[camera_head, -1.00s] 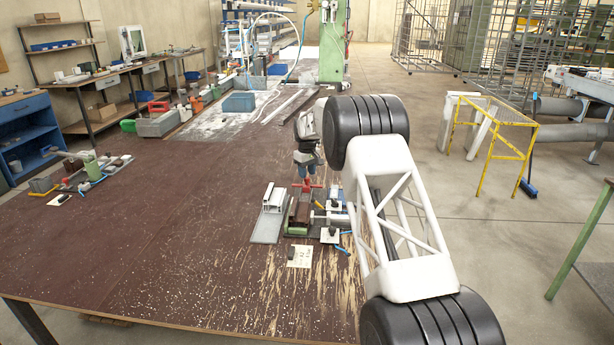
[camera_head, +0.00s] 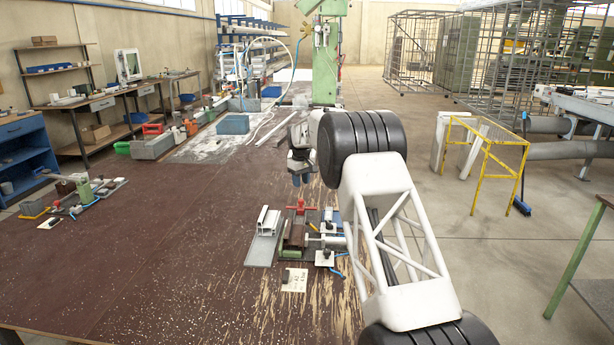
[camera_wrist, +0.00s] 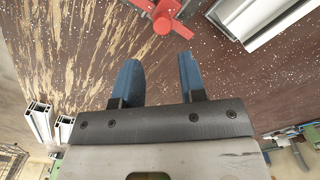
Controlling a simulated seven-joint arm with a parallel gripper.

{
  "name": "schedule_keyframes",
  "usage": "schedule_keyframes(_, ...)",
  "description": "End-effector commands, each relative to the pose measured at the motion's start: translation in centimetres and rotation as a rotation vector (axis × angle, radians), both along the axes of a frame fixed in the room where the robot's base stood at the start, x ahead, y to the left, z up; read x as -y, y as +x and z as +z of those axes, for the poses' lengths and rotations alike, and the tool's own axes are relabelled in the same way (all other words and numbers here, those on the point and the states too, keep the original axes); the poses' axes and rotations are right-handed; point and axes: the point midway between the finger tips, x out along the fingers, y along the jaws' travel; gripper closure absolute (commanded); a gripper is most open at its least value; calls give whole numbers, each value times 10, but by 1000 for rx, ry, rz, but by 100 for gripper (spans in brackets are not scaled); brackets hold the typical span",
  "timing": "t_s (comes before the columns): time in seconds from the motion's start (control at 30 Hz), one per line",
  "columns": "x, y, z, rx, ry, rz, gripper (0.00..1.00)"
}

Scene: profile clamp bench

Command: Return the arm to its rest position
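My gripper (camera_head: 300,178) hangs fingers down above the clamp fixture on the bench, just clear of its red handle (camera_head: 300,207). In the wrist view, the two blue fingers of my gripper (camera_wrist: 159,80) stand apart with nothing between them. The red handle (camera_wrist: 162,20) lies beyond the fingertips there. The fixture has a green base (camera_head: 290,253) and a metal clamp (camera_head: 326,242). A light aluminium profile (camera_head: 268,220) stands on a grey plate just left of it; a profile also shows at the wrist view's upper right (camera_wrist: 262,18).
A marked card (camera_head: 294,281) lies in front of the fixture. A second fixture with a green post (camera_head: 84,190) sits at the left of the brown bench (camera_head: 170,235). A blue box (camera_head: 233,124) stands farther back. The bench between is mostly clear.

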Motion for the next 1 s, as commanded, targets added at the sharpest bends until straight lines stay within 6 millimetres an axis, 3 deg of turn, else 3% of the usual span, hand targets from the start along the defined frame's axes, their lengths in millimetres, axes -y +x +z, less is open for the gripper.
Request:
schedule_keyframes(0.17, 6, -6, 9, 4, 1, -10, 62)
schedule_keyframes(0.37, 23, -24, 37, 13, 3, -40, 62)
schedule_keyframes(1.0, 99, -132, 139, 52, 14, -180, 62)
